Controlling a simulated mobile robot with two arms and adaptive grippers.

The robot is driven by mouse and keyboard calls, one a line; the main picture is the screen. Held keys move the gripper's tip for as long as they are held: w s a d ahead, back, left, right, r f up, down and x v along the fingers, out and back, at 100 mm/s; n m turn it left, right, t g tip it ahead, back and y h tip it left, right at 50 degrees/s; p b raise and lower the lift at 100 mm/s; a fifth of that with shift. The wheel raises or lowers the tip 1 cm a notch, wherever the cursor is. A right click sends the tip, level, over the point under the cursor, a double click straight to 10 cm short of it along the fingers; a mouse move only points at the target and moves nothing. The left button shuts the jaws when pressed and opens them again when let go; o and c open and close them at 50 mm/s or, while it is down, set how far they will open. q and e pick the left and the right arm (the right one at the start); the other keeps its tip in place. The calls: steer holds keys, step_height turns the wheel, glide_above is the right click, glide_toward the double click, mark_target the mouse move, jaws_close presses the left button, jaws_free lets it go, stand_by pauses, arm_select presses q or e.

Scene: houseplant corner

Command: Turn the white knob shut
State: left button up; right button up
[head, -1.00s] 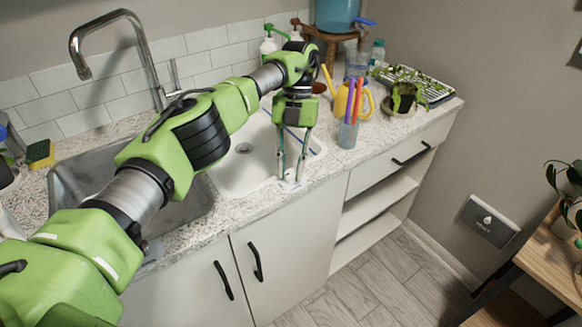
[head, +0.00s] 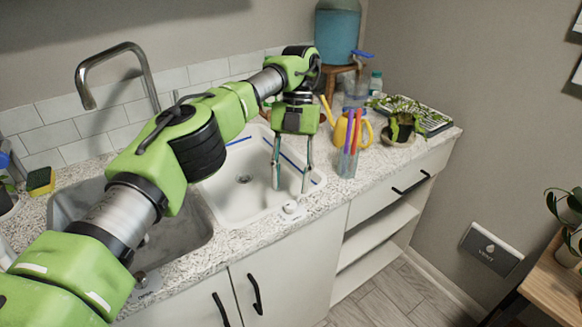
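A small white knob (head: 291,207) sits on the speckled counter at the front rim of the white sink basin. Its exact turn angle is too small to read. My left gripper (head: 291,190) points down just above and behind the knob in the picture, over the basin's front part. Its two thin fingers are apart with nothing between them, and the knob appears clear of the fingertips. My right gripper is not in view.
The white basin (head: 240,205) and a grey basin (head: 185,240) are set in the counter. A cup with coloured sticks (head: 348,160), a yellow watering can (head: 362,132) and a potted plant (head: 399,130) stand to the right. A tall faucet (head: 148,80) rises behind.

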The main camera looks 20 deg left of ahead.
mark_target(291, 202)
arm_select(q)
steer(key=shift+r, duration=1.95)
